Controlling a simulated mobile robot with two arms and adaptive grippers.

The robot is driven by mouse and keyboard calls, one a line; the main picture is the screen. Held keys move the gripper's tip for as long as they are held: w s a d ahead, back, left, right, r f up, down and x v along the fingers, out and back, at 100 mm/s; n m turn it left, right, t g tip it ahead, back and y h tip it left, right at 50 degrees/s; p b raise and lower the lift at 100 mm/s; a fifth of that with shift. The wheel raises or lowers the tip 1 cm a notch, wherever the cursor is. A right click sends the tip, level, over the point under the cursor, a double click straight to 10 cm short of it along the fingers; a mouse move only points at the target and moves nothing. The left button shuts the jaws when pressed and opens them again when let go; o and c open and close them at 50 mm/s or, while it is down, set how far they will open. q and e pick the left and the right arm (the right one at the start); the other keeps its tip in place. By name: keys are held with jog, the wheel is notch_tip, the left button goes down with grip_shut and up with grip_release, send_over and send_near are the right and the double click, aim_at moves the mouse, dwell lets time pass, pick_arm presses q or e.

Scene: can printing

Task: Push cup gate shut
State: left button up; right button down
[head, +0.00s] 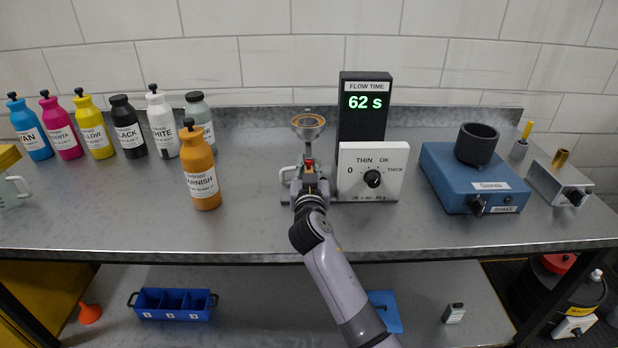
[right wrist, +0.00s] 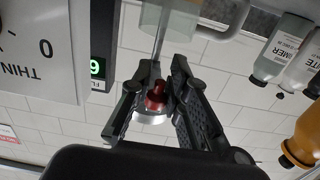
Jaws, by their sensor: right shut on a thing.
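The flow cup (head: 308,122) stands on its stand left of the flow time display, its top open and brownish inside. The cup gate's red knob (head: 309,163) is just below it. My right gripper (head: 309,178) is at the stand, below the cup. In the right wrist view, the red knob (right wrist: 155,97) sits between the two fingers of my right gripper (right wrist: 165,85), which is shut on it. The gate itself is mostly hidden by the gripper. My left gripper is not in view.
The flow time display (head: 366,102) reads 62 s, with a dial box (head: 372,160) in front, close right of my gripper. An orange varnish bottle (head: 199,175) stands to the left. A blue shaker (head: 473,180) stands at right. The bench front is clear.

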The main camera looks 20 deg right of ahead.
jog(key=shift+r, duration=0.25)
jog(key=c, duration=1.9)
grip_release()
jog(key=o, duration=0.4)
jog(key=shift+w+f, duration=0.2)
jog(key=shift+s, duration=0.15)
jog(key=v, duration=1.2)
